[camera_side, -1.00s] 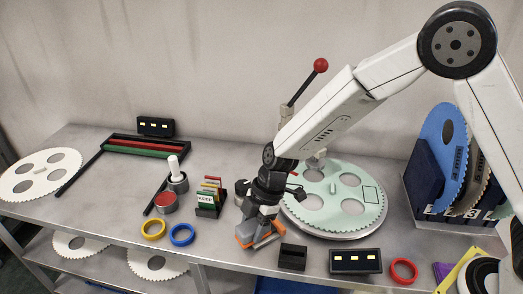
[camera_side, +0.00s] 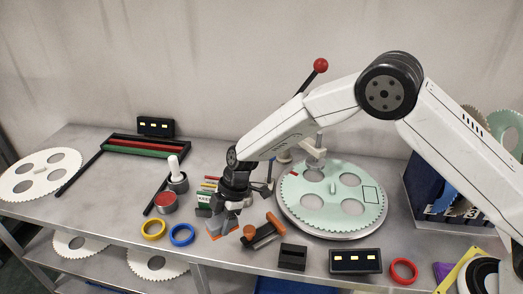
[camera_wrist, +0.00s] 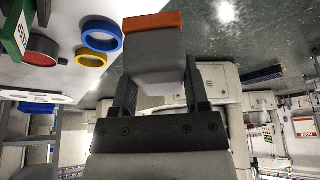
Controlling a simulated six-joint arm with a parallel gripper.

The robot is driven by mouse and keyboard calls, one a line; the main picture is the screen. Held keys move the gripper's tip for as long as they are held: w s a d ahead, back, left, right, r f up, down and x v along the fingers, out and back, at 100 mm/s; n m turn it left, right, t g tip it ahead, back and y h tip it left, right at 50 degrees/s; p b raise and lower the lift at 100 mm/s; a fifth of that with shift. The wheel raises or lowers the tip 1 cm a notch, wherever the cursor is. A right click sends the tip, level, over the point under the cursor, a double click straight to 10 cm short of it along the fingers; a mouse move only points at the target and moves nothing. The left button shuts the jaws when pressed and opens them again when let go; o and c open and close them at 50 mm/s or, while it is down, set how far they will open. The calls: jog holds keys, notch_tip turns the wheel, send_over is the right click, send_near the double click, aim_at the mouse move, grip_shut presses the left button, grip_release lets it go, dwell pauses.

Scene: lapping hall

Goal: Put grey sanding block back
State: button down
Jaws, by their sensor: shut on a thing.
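The grey sanding block (camera_wrist: 153,65) has an orange layer along one face. My gripper (camera_wrist: 158,85) is shut on it, with one finger on each side in the wrist view. In the side view my gripper (camera_side: 228,212) is low near the front of the bench, left of a dark piece with orange ends (camera_side: 263,236). The block's orange edge (camera_side: 214,234) shows below my gripper there; the rest of it is mostly hidden. I cannot tell whether the block touches the bench.
A rack of coloured cards (camera_side: 204,198) stands close behind my gripper. Blue (camera_side: 182,235) and yellow (camera_side: 153,229) rings lie to its left. A small black tray (camera_side: 292,257) and a green toothed disc (camera_side: 331,199) are to the right.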

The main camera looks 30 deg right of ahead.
send_over(208, 245)
jog(key=d, duration=0.2)
jog(key=shift+s+a+f, duration=0.1)
jog(key=shift+a+f, duration=0.05)
jog(key=shift+f, duration=1.2)
jog(key=shift+a+f, duration=0.1)
jog(key=shift+f, duration=1.2)
jog(key=shift+w+a+f, duration=0.1)
jog(key=shift+w+f, duration=0.1)
jog(key=shift+f, duration=1.55)
jog(key=shift+f, duration=0.15)
jog(key=shift+c, duration=0.4)
grip_release()
